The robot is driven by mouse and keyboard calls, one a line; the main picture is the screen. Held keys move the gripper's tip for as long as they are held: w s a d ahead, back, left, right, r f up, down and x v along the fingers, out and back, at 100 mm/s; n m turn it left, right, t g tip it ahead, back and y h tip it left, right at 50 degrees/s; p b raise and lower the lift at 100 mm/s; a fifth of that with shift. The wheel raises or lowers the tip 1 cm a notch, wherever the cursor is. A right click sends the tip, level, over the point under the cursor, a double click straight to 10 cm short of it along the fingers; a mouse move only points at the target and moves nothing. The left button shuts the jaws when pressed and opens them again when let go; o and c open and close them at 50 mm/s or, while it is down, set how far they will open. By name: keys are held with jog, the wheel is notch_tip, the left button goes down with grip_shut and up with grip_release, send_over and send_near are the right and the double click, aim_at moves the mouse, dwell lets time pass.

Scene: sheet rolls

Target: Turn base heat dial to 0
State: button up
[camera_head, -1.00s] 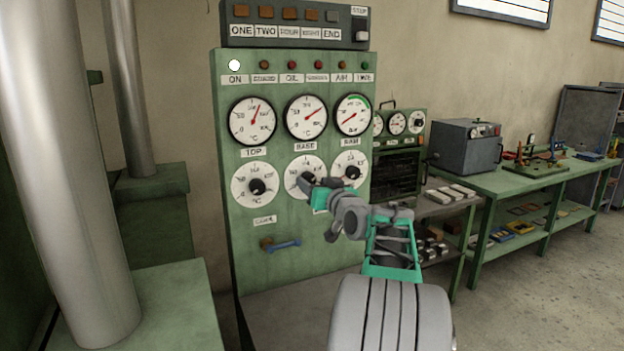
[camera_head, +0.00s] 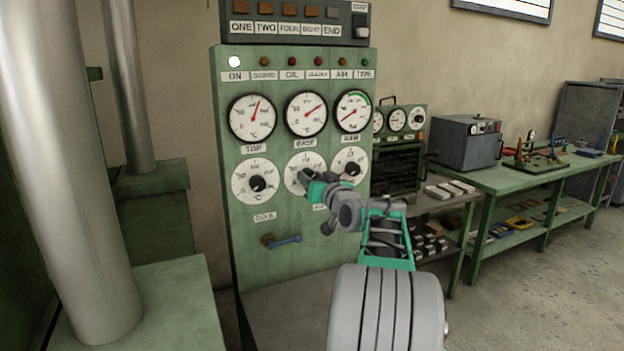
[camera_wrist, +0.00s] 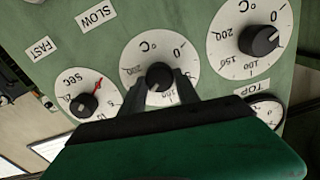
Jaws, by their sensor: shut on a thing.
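The base heat dial is the white-faced middle dial (camera_head: 303,160) under the BASE gauge on the green panel. In the wrist view its face (camera_wrist: 150,45) appears turned round, with the 0 mark at its upper right. My gripper (camera_wrist: 160,84) is shut on the dial's black knob (camera_wrist: 160,72), one finger on each side. In the head view my gripper (camera_head: 308,184) reaches the dial from the lower right and covers part of it. Where the knob points is not clear.
The top dial (camera_head: 240,180) is left of the base dial. A seconds dial (camera_head: 352,158) is close on its right, partly behind my wrist. Gauges, including the BASE gauge (camera_head: 306,114), sit above. A blue-handled lever (camera_head: 285,240) is below. A green workbench (camera_head: 500,175) stands at right.

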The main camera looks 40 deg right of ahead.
grip_shut()
jog(key=shift+f+b, duration=0.2)
jog(key=shift+b, duration=0.45)
jog(key=n+b, duration=2.3)
jog(key=n, duration=1.2)
jog(key=shift+f+n+b, duration=0.15)
jog(key=shift+n+b, duration=0.2)
jog(key=shift+n, duration=0.05)
